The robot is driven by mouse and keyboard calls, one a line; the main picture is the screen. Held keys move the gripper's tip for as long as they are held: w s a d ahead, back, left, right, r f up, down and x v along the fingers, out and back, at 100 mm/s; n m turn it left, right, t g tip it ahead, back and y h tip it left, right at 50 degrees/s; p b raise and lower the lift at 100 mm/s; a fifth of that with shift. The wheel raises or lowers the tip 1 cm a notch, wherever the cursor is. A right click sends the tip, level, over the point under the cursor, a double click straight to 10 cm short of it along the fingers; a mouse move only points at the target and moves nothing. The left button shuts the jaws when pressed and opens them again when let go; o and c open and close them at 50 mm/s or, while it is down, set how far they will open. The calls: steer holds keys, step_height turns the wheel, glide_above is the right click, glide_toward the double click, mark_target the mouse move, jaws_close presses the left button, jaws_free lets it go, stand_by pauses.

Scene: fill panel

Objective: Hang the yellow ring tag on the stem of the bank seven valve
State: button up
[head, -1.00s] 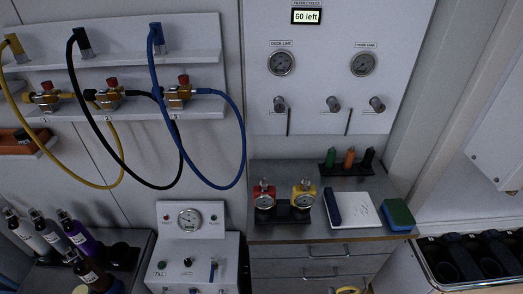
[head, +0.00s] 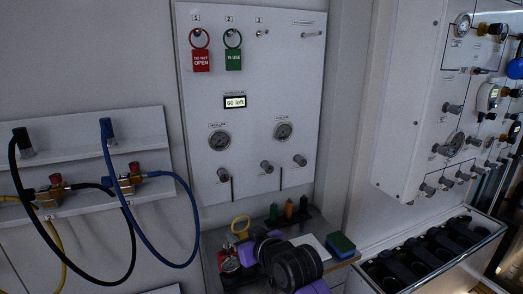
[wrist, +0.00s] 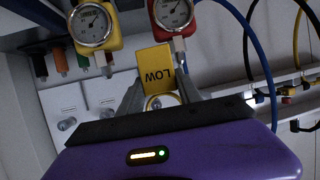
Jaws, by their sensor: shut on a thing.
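My gripper (wrist: 160,98) is shut on the yellow ring tag (wrist: 155,62), whose plate reads LOW, upside down in the wrist view. In the head view the tag's yellow ring (head: 240,223) sticks up beside my gripper (head: 247,240), over the counter and near the gauges. The fingers hide part of the tag. The right-hand wall panel (head: 405,120) carries several valves and gauges. Its labels are too small to read, so I cannot tell which valve is bank seven.
A red tag (head: 201,60) and a green tag (head: 233,58) hang on the middle panel (head: 265,150). Red (wrist: 172,38) and yellow (wrist: 110,38) gauges stand close to my gripper. A black-slotted bin (head: 430,250) lies below the right-hand panel.

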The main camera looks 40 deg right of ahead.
steer(key=w+d+r+p, duration=0.1)
steer(key=w+d+r, duration=0.15)
steer(key=r, duration=0.75)
steer(key=w+d+r, duration=0.2)
steer(key=d+r, duration=0.1)
steer(key=r, duration=0.7)
steer(key=w+d+r+p, duration=0.1)
steer(key=w+d+r, duration=0.15)
steer(key=r, duration=0.75)
steer(key=s+d+r+m+h+p, duration=0.1)
steer(key=s+d+r, duration=0.2)
steer(key=r, duration=0.7)
steer(key=s+d+r+h+p, duration=0.1)
steer(key=s+d+r, duration=0.3)
steer(key=r, duration=0.6)
steer(key=shift+d+m, duration=0.4)
steer(key=shift+d, duration=0.15)
